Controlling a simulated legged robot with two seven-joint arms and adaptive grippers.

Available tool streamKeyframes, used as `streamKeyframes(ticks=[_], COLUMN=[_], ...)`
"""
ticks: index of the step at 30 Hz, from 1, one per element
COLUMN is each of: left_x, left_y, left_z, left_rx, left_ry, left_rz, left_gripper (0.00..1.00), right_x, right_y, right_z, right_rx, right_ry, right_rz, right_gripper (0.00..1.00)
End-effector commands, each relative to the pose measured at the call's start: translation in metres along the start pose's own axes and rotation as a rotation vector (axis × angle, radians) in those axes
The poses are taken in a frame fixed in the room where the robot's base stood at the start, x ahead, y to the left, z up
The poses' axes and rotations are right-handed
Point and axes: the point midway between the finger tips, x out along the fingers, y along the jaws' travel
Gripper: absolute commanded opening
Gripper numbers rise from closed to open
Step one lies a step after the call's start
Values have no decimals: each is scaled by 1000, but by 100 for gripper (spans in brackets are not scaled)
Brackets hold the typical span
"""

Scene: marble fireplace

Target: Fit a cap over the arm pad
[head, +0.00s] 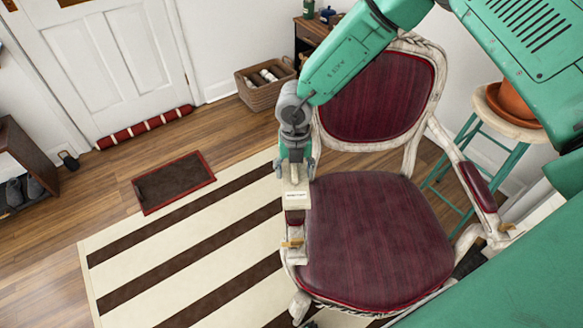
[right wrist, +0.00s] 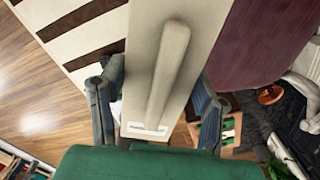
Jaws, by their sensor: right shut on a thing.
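A cream cap (head: 296,202) with a small label is held in my right gripper (head: 297,165), whose fingers are shut on it. In the right wrist view the cap (right wrist: 190,35) shows a raised ridge (right wrist: 168,70) along its top, with my fingers on either side. The cap is over the chair's arm at the left of the picture and hides most of that arm pad (head: 295,217), leaving a burgundy bit below it. I cannot tell whether cap and pad touch. The other arm pad (head: 478,187) is bare and burgundy. My left gripper is not in view.
The carved chair has a burgundy seat (head: 375,245) and back (head: 380,95). A green stool (head: 505,125) with a terracotta pot stands at right. A striped rug (head: 190,245), small mat (head: 173,182) and basket (head: 265,85) lie left. The floor left of the chair is open.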

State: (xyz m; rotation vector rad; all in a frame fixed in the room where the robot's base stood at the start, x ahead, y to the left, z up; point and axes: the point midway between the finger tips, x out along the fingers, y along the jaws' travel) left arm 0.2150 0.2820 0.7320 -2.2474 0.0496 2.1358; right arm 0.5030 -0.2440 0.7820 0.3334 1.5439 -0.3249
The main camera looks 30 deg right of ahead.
Motion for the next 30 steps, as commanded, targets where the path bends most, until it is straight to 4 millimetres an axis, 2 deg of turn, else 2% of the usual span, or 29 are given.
streamKeyframes(ticks=[30], left_x=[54], left_y=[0], left_z=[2], left_rx=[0], left_ry=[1], left_rz=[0], left_gripper=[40], right_x=[63], right_y=[0], right_z=[0], right_rx=[-1], right_ry=[1], right_rz=[-1], right_gripper=[27])
